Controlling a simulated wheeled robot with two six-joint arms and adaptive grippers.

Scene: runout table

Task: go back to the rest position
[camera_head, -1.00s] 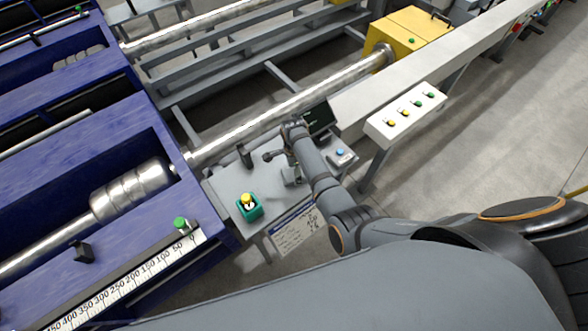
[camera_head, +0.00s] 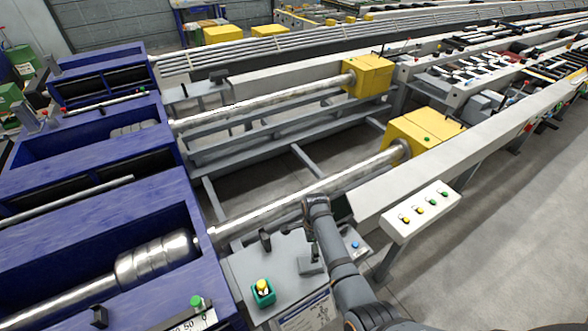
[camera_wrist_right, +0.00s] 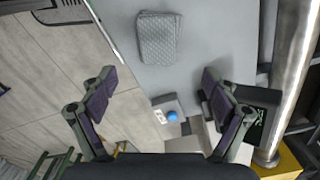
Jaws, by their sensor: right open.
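My right arm rises from the bottom of the head view over the small grey table (camera_head: 245,270). Its right gripper (camera_head: 305,226) is above the table's far side, small and partly hidden by the wrist. In the right wrist view the two fingers of the gripper (camera_wrist_right: 156,88) stand wide apart with nothing between them. Below them are the table surface, a grey quilted pad (camera_wrist_right: 157,38) and a small box with a blue button (camera_wrist_right: 171,115). My left gripper is not in view.
A green box with a yellow button (camera_head: 263,292) stands on the table. A long steel bar (camera_head: 300,195) runs behind it from the blue machine (camera_head: 90,225) to a yellow block (camera_head: 420,132). A white button panel (camera_head: 421,212) is at right; open floor lies beyond it.

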